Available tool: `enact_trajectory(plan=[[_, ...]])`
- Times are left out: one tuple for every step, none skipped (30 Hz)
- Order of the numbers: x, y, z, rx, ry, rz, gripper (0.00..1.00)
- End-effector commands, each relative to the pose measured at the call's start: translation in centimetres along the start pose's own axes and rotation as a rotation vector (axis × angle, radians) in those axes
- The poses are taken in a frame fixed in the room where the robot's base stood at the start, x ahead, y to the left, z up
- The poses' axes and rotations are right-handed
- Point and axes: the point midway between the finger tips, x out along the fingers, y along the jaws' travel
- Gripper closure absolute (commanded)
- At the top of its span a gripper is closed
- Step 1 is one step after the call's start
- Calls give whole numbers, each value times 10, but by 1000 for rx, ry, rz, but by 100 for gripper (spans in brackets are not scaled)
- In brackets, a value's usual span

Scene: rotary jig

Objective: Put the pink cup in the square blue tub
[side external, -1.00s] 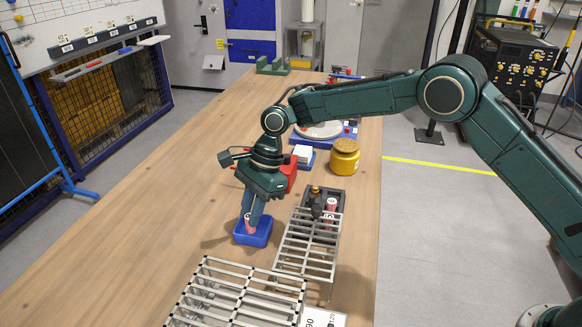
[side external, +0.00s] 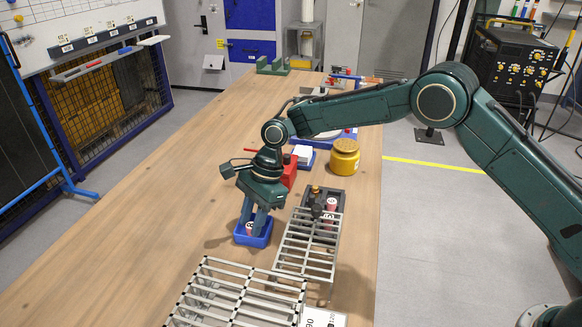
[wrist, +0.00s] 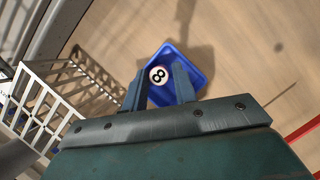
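The cup's lower part is partly hidden by the tub and fingers.
A dark tray (side external: 338,193) right of the tub holds a dark bottle and another pink item (side external: 332,203). Metal racks (side external: 310,245) stand close to the tub's right and front. A yellow jar (side external: 344,159) and a red object (side external: 289,171) stand behind. The table's left is clear.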

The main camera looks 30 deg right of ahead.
Motion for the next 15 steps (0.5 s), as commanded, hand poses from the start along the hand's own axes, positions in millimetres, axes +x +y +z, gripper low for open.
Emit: enact_trajectory(plan=[[0, 0, 0, 0, 0, 1, 72], [-1, 0, 0, 0, 0, 0, 72], [-2, 0, 1, 0, 0, 0, 72], [-3, 0, 1, 0, 0, 0, 72], [-4, 0, 1, 0, 0, 0, 72], [-6, 0, 1, 0, 0, 0, 72], [-8, 0, 1, 1, 0, 0, 72], [-10, 0, 1, 0, 0, -1, 72], [-14, 0, 2, 0, 0, -1, 72], [-18, 0, 2, 0, -1, -2, 72], [-21, -1, 2, 0, -1, -2, 72], [-26, -1, 1, 0, -1, -3, 72], [-30, -1, 1, 0, 0, -2, 72], [-34, 0, 1, 0, 0, -2, 72], [-41, -1, 1, 0, -1, -3, 72]])
